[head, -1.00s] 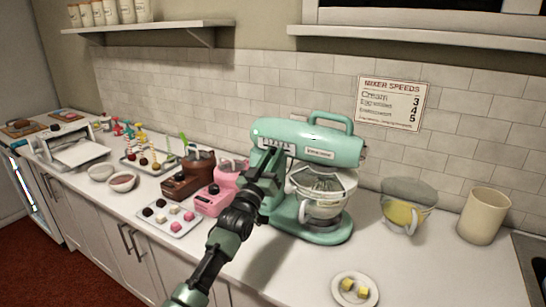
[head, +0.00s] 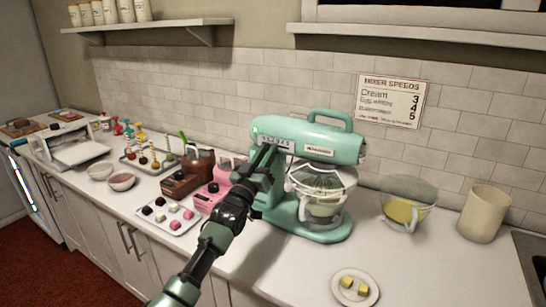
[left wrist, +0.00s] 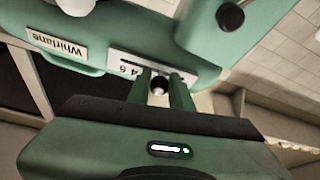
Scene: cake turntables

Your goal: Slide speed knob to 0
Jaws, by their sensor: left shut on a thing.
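The mint-green stand mixer (head: 332,140) stands on the white counter with its glass bowl (head: 322,195) under the head. A slot with a number scale (head: 277,141) runs along the mixer's side. In the left wrist view the scale (left wrist: 128,68) is tilted and partly hidden by my fingers, so the exact setting cannot be read. My left gripper (head: 268,153) is at the left part of this scale. In the left wrist view its fingers (left wrist: 159,92) are shut on the small dark speed knob (left wrist: 159,83). My right gripper is not in view.
On the right are a bowl of yellow mixture (head: 405,212), a beige canister (head: 484,214) and a plate with yellow cubes (head: 356,300). A speed sign (head: 391,101) hangs behind.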

